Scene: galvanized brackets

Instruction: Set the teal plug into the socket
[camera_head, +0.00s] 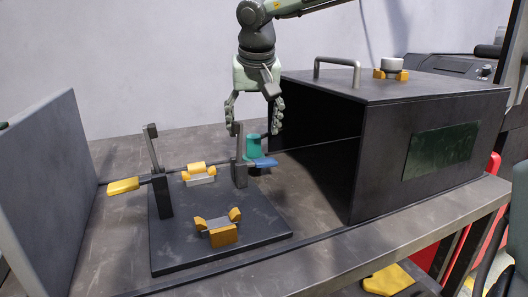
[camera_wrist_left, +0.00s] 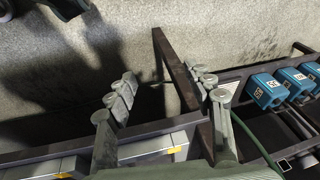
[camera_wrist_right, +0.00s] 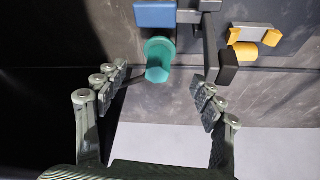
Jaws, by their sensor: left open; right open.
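The teal plug (camera_head: 253,147) stands on the table behind the right post of the dark fixture, partly hidden by the post and a blue handle. It also shows in the right wrist view (camera_wrist_right: 158,62), with a wide flange and a narrower end. My right gripper (camera_head: 254,127) is open and empty, pointing down just above and around the plug's line. In the right wrist view my right gripper (camera_wrist_right: 160,78) has its fingers on either side of the plug, clear of it. My left gripper (camera_wrist_left: 168,85) is open and empty, outside the head view. I cannot tell which part is the socket.
The fixture plate (camera_head: 185,245) carries upright posts, a yellow handle (camera_head: 123,186) and orange-and-grey brackets (camera_head: 218,230). A grey panel (camera_head: 50,190) stands left.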

